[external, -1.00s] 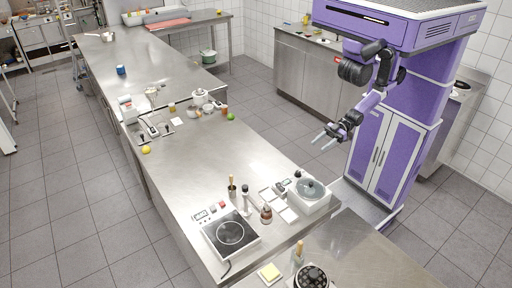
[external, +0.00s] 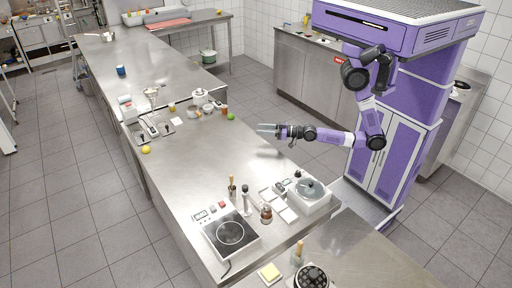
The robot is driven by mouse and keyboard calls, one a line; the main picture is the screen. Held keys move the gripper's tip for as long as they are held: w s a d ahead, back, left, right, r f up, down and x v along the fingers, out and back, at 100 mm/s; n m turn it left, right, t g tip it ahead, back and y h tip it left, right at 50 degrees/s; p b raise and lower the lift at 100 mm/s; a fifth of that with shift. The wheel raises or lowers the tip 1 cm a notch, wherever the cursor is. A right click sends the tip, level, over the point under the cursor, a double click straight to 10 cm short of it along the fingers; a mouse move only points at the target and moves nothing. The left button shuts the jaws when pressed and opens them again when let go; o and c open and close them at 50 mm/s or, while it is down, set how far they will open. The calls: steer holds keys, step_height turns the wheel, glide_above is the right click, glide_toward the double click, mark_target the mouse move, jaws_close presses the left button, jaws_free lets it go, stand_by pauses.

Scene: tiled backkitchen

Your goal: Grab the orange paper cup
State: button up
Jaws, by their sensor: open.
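A small orange-brown item (external: 224,110), which looks like the orange paper cup, stands on the steel counter (external: 215,150) near its right edge, beside a green round fruit (external: 231,117). It is too small to make out fully. My gripper (external: 261,129) is open and empty, with its two fingers pointing left. It is over the right part of the counter, to the right of and nearer the camera than the orange item, and apart from it.
A white pot (external: 200,97) and small bowls stand left of the orange item. A yellowish jar (external: 171,107) and a lemon (external: 146,150) are further left. The counter's middle is clear.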

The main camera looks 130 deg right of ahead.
steer(key=d+m+g, duration=0.1)
steer(key=d, duration=0.5)
steer(key=s+d+g+h, duration=0.1)
steer(key=d, duration=0.6)
steer(key=d+m+g+h, duration=0.1)
steer(key=d, duration=0.6)
steer(key=shift+s+r+m+g+b, duration=0.2)
steer(key=shift+m+g+b, duration=0.1)
steer(key=shift+b, duration=0.1)
steer(key=s+d+r+n+y, duration=0.1)
steer(key=s+d+r, duration=0.15)
steer(key=d, duration=0.65)
steer(key=s+d+r+y, duration=0.15)
steer(key=s+d, duration=0.25)
steer(key=d, duration=0.5)
steer(key=n+y, duration=0.4)
steer(key=y, duration=0.1)
glide_toward(224, 109)
steer(key=d+f, duration=0.3)
steer(key=shift+w+r+p+x, duration=0.1)
steer(key=shift+r+p+x, duration=0.05)
steer(key=shift+x, duration=1.8)
steer(key=shift+w+r+p+x, duration=0.15)
steer(key=shift+x, duration=1.75)
steer(key=shift+a, duration=0.1)
jaws_close()
steer(key=shift+r, duration=0.1)
